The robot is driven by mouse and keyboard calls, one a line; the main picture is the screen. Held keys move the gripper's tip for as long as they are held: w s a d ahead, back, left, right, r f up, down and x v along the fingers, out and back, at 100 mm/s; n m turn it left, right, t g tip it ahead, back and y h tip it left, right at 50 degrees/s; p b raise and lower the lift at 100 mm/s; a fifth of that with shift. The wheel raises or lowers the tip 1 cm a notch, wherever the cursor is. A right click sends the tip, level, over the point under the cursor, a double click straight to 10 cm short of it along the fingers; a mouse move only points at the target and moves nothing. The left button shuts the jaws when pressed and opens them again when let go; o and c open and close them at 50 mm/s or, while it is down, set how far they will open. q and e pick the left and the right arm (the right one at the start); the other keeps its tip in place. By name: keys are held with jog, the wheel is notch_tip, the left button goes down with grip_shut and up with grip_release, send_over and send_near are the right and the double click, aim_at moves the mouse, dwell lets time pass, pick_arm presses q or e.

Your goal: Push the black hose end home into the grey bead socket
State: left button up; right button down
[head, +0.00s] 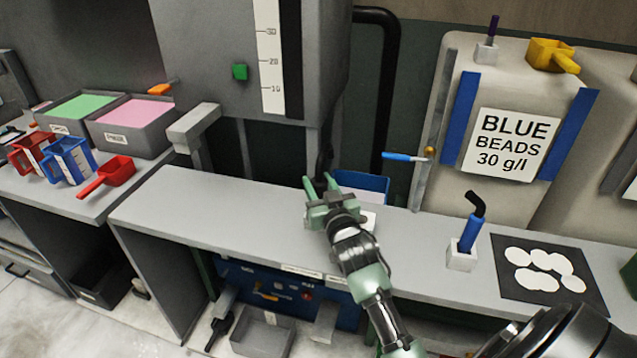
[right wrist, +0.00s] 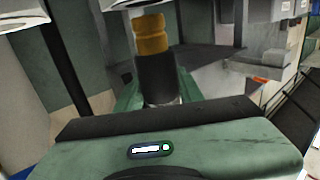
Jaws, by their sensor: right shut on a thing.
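My right gripper (head: 322,188) is over the bench beneath the big grey hopper. Its green fingers point up and away. In the right wrist view they are shut on the black hose end (right wrist: 157,78), which stands roughly upright between them. An amber ribbed part (right wrist: 150,35) rises from the hose end towards a grey piece (right wrist: 128,4) at the top edge, perhaps the bead socket. I cannot tell whether they touch. In the head view a dark hose part (head: 325,155) shows just above the fingers; the socket is not clear there. My left gripper is not in view.
A blue bin (head: 362,184) stands just behind the right gripper. A thick black pipe (head: 385,90) runs down beside the hopper (head: 215,60). A white holder with a blue tool (head: 470,235) and a dark mat (head: 510,255) are to the right. The bench left of the gripper is clear.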

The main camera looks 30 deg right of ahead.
aim_at(319, 196)
jog(key=shift+r+p, duration=0.1)
jog(key=shift+p, duration=0.2)
dwell(0.4)
jog(key=shift+f+b, duration=1.2)
jog(key=shift+f, duration=0.65)
jog(key=shift+r, duration=0.1)
jog(key=shift+r+p, duration=1.35)
jog(key=shift+p, duration=0.1)
jog(key=shift+p, duration=0.65)
dwell(0.8)
jog(key=shift+f+b, duration=0.85)
jog(key=shift+f, duration=0.55)
jog(key=c, duration=0.8)
grip_release()
jog(key=shift+f, duration=0.1)
